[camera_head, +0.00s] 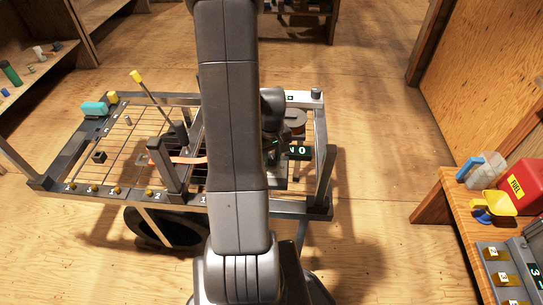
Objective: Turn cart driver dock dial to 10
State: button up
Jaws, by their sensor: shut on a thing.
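The cart (85,187) is a metal frame with a wire grid deck. A small dark display (297,151) with pale characters, which look like "N0" or "10", sits on its right part. The arm hides part of the unit around it. My gripper (276,143) is low beside the display, mostly behind my arm. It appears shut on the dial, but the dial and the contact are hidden. A driver with a yellow handle (136,76) leans up from a dark holder (180,133) on the cart's middle.
A teal item (94,109) and a small dark cube (99,157) are on the cart's left. At right, a wooden bench (446,190) holds a red fuel can (519,188) and yellow funnel (499,203). Open floor surrounds the cart.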

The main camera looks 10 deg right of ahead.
aim_at(272, 156)
jog(key=o, duration=1)
notch_tip(272, 156, up, 14)
jog(key=p, duration=0.3)
jog(key=shift+f, duration=0.1)
notch_tip(272, 156, down, 14)
jog(key=b, duration=0.3)
